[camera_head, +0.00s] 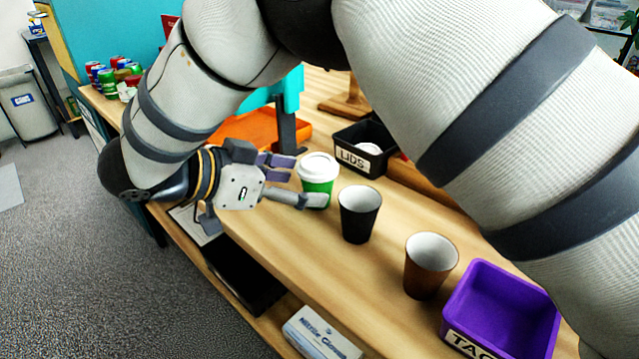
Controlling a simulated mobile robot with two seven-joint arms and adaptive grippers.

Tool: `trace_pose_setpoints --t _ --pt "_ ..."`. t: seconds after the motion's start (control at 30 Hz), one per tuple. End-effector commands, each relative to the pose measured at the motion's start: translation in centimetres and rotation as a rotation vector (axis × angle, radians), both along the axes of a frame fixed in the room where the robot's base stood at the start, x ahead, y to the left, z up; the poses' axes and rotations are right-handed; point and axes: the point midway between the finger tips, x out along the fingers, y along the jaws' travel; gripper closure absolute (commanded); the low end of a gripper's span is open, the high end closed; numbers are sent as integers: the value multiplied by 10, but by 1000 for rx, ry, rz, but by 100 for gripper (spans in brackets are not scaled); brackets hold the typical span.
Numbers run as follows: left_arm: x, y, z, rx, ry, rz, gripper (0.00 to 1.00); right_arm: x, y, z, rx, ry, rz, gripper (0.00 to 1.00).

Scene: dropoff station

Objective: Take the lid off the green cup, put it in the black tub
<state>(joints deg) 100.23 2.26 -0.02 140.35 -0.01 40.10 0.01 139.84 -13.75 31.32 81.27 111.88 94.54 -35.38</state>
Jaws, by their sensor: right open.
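The green cup (317,189) stands upright on the wooden counter with a white lid (318,167) on top. My right gripper (306,181) is open at the left side of the cup. One finger lies along the cup's lower front side and the others are to its upper left, near the lid. I cannot tell whether any finger touches the cup. The black tub (374,173), labelled LIDS, stands just behind and to the right of the cup, with a pale lid-like thing inside. My left gripper is not in view.
A black cup (359,217) and a brown cup (428,268) stand open to the right on the counter (315,250). A purple tub (505,307) is at lower right. An orange tray (248,131) lies behind my gripper. Several cans (109,83) stand far left.

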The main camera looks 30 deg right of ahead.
Motion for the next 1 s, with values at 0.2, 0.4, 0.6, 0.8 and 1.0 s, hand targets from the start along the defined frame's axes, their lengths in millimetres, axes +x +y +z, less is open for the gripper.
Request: trace_pose_setpoints --t 0.2,0.4,0.6,0.8,1.0 --pt "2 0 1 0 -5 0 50 8 -32 -24 -1 2 -2 31" --pt "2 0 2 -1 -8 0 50 10 -43 -30 -1 -1 0 31" --pt "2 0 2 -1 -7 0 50 10 -43 -30 -1 -1 -1 48" --pt "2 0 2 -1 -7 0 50 10 -42 -30 -1 -1 -1 68" --pt "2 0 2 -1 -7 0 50 10 -42 -30 -1 -1 -1 68"
